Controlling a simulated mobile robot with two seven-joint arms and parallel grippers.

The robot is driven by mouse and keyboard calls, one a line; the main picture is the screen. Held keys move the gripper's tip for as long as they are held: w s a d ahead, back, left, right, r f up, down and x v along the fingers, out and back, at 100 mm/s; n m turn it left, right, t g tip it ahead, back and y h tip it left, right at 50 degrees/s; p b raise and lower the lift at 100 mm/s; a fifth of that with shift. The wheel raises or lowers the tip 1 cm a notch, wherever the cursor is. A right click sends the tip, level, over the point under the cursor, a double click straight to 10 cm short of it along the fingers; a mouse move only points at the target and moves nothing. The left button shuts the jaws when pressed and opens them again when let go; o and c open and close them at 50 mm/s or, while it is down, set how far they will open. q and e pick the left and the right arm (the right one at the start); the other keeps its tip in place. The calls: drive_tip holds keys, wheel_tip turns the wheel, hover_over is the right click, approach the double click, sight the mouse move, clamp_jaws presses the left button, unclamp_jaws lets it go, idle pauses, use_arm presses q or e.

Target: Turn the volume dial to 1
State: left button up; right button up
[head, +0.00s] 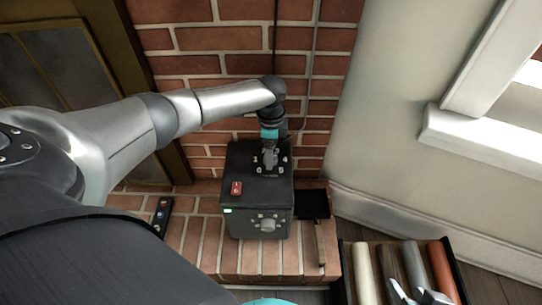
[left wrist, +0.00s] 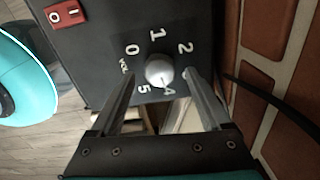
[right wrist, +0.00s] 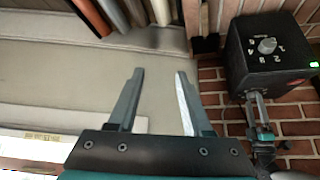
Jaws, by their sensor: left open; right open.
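The volume dial (left wrist: 159,70) is a pale round knob on the top of a black box (head: 245,165), ringed by white numbers and the letters VOL. In the left wrist view a mark on the knob seems to point towards 4. My left gripper (left wrist: 160,76) is open, its fingers on either side of the knob; I cannot tell if they touch it. In the head view my left gripper (head: 270,155) points down over the box and hides most of the dial. My right gripper (head: 423,295) is open and empty at the lower right; it also shows in the right wrist view (right wrist: 160,74).
The box has a red switch (head: 237,188), a green light (head: 228,211) and another dial (head: 266,225) on its front. It stands on a brick ledge (head: 205,245) before a brick wall. A small black panel with buttons (head: 160,214) lies left. A crate of rolls or logs (head: 347,262) is right.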

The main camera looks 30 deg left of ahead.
use_arm(q)
drive_tip(key=shift+f+b, duration=0.35)
drive_tip(key=shift+f, duration=0.35)
use_arm(e)
drive_tip(key=shift+w+a+f+t+y, duration=0.15)
drive_tip(key=shift+w+a+t+y, duration=0.25)
drive_tip(key=shift+w+a+t, duration=0.5)
drive_tip(key=shift+s, duration=0.1)
use_arm(q)
drive_tip(key=shift+c, duration=0.3)
clamp_jaws()
